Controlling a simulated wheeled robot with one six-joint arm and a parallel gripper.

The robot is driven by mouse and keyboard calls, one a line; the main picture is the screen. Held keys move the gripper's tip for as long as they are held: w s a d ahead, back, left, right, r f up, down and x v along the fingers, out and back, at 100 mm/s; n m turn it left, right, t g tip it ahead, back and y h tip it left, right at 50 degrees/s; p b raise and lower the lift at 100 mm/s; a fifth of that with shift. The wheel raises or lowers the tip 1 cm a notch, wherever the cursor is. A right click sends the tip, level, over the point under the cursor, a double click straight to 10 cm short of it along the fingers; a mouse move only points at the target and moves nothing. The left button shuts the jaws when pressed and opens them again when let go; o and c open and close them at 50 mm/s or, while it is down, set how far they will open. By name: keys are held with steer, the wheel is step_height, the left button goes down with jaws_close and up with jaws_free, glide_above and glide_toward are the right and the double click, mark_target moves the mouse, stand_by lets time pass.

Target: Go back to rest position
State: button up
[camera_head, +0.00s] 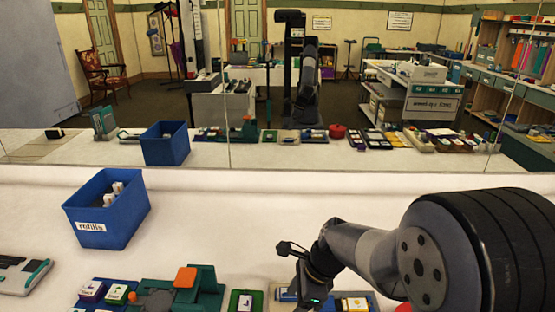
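My gripper (312,290) is at the lower right, pointing down over the near part of the white table, above a row of small items. My dark arm reaches in from the right edge. The fingertips are not clearly visible, so I cannot tell their opening or whether they hold anything. A blue bin (108,222) labelled "refills" stands upright at the left with white pieces inside, well apart from my gripper.
Along the near edge are a green fixture with an orange block (185,277), small labelled boxes (117,292), a green tray (245,301) and a grey-teal device (22,274). The mid-table is clear. A mirror (300,150) behind the table reflects the room and my arm.

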step_height(320, 180, down, 5)
steer(key=shift+f+b, duration=0.2)
steer(key=shift+b, duration=0.25)
steer(key=shift+v, duration=0.9)
steer(key=shift+r+p, duration=0.3)
steer(key=shift+r, duration=0.05)
